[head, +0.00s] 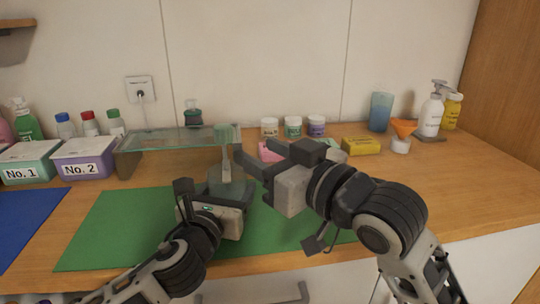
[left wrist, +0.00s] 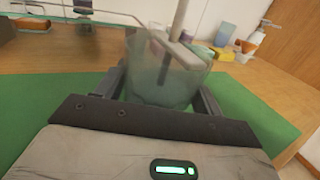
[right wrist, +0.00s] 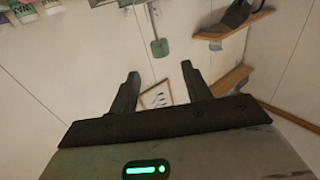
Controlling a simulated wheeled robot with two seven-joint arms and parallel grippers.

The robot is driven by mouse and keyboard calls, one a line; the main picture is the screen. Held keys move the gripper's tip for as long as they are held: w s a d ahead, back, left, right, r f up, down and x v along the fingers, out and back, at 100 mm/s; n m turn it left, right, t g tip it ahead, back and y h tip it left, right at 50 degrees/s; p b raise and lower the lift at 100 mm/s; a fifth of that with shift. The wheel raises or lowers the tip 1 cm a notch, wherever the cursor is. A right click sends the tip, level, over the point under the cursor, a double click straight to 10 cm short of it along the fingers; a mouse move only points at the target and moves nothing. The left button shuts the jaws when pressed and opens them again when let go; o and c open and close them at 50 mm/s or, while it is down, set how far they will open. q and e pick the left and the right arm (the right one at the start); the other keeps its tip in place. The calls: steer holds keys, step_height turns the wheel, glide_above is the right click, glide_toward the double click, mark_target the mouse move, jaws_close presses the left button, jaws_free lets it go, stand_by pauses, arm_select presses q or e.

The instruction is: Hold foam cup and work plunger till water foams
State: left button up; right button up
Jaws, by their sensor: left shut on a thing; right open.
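The foam cup (head: 232,181) is clear and stands above the green mat, with pale liquid low inside it in the left wrist view (left wrist: 160,85). My left gripper (head: 212,200) is shut around the cup. My right gripper (head: 256,172) is open and empty, to the right of the plunger rod and lower than the handle.
A glass shelf (head: 160,138) with a small dark jar stands behind the cup. Bins No. 1 (head: 28,160) and No. 2 (head: 82,158) are at left. Several jars, a yellow box (head: 361,146), an orange funnel (head: 403,128) and bottles stand at right. The green mat (head: 110,225) is otherwise clear.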

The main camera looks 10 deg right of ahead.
mark_target(228, 134)
steer(key=shift+s+d, duration=0.35)
steer(key=shift+s, duration=0.15)
steer(key=shift+r, duration=0.15)
steer(key=x, duration=1.2)
